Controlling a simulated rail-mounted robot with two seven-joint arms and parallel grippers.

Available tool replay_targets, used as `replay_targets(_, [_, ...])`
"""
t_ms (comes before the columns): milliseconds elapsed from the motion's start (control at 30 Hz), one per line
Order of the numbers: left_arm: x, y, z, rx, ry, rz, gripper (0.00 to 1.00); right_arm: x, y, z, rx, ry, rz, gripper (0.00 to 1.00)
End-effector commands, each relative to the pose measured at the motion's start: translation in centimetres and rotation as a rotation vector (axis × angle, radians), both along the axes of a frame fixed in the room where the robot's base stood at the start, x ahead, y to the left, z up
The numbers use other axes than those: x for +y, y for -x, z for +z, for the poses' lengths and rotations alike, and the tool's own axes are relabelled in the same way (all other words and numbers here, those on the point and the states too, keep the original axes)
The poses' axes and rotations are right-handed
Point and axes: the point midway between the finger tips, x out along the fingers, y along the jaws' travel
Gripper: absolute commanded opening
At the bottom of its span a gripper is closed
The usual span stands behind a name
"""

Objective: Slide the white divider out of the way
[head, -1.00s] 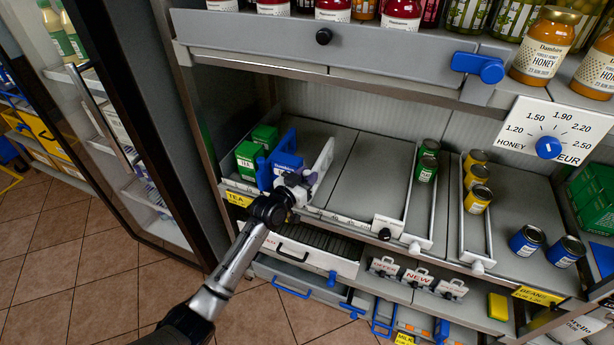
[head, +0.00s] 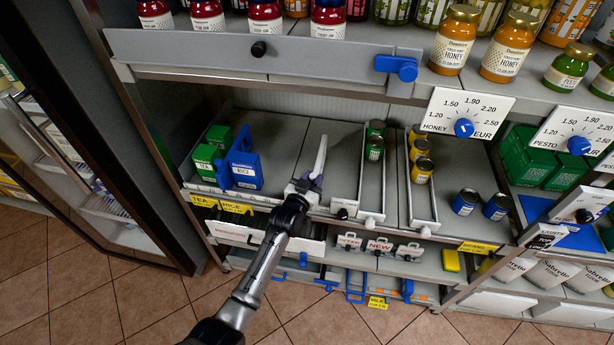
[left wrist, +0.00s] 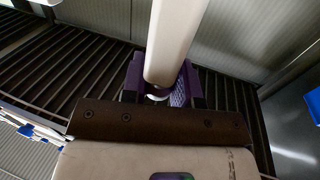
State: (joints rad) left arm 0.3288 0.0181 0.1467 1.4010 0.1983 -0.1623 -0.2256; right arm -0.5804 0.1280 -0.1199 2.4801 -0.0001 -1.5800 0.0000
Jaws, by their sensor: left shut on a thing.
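The white divider (head: 320,156) stands on the middle grey shelf, right of the blue rice packs, with a gap of bare shelf between them. My left gripper (head: 306,186) is at the divider's front end and is shut on it. In the left wrist view the divider (left wrist: 176,38) runs away from me between the purple fingers (left wrist: 164,84). The fingers partly hide its near end. My right gripper is not in view.
Blue rice packs (head: 242,164) and green tea boxes (head: 207,160) stand to the left. Green cans (head: 374,148) and yellow cans (head: 421,170) stand in lanes to the right. The upper shelf's grey front (head: 210,55) overhangs. Bare shelf (head: 343,165) lies right of the divider.

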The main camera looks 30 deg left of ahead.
Motion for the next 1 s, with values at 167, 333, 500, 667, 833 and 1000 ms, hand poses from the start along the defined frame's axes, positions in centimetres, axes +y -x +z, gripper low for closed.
replay_targets(167, [0.1, 0.0, -0.1, 0.001, -0.001, 0.000, 0.31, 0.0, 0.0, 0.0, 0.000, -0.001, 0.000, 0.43])
replay_targets(333, [0.1, 0.0, 0.0, 0.001, -0.001, 0.000, 0.44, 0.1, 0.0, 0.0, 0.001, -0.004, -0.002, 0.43])
replay_targets(500, [0.1, 0.0, 0.0, 0.000, -0.001, 0.000, 0.44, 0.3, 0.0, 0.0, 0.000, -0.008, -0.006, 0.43])
replay_targets(667, [0.0, 0.8, 0.0, 0.001, -0.001, 0.000, 0.44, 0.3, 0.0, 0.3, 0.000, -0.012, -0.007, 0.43])
replay_targets(833, [-0.3, 3.4, 0.1, 0.002, -0.001, 0.001, 0.44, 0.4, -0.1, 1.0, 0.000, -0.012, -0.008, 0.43])
replay_targets(1000, [-0.7, 6.9, 0.0, 0.003, -0.001, 0.000, 0.44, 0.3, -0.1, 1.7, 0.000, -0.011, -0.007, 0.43])
